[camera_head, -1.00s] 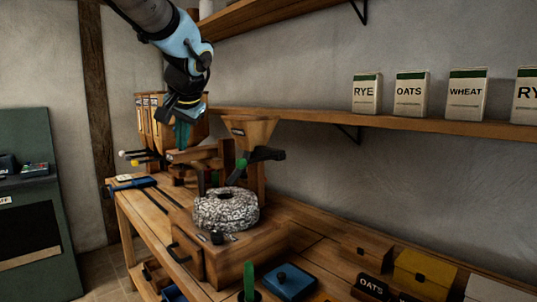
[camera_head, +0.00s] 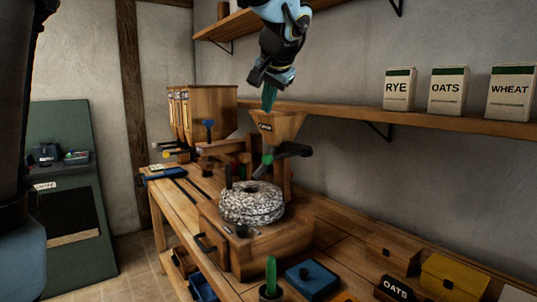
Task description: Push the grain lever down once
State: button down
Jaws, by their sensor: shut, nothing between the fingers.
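Several short levers with white, yellow and dark knobs (camera_head: 171,151) stick out leftward from below the wooden grain bins (camera_head: 212,108) at the back of the bench. I cannot tell which one is the grain lever. An upright blue-topped piece (camera_head: 208,125) stands in front of the bins. I cannot tell whether the fingertips touch the hopper.
A speckled round millstone (camera_head: 252,202) sits on a wooden base below the hopper. A shelf with RYE (camera_head: 398,90), OATS and WHEAT boxes runs along the right wall. Small boxes and a blue lidded box (camera_head: 312,278) fill the bench front. A green cabinet (camera_head: 68,190) stands left.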

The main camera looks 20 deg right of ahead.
jog(key=b, duration=0.7)
send_over(267, 159)
jog(key=shift+w+d+f, duration=0.1)
jog(key=shift+f, duration=4.25)
jog(key=shift+f, duration=0.1)
jog(key=shift+f+b, duration=0.3)
jog(key=shift+f+b, duration=2.2)
jog(key=shift+f, duration=0.15)
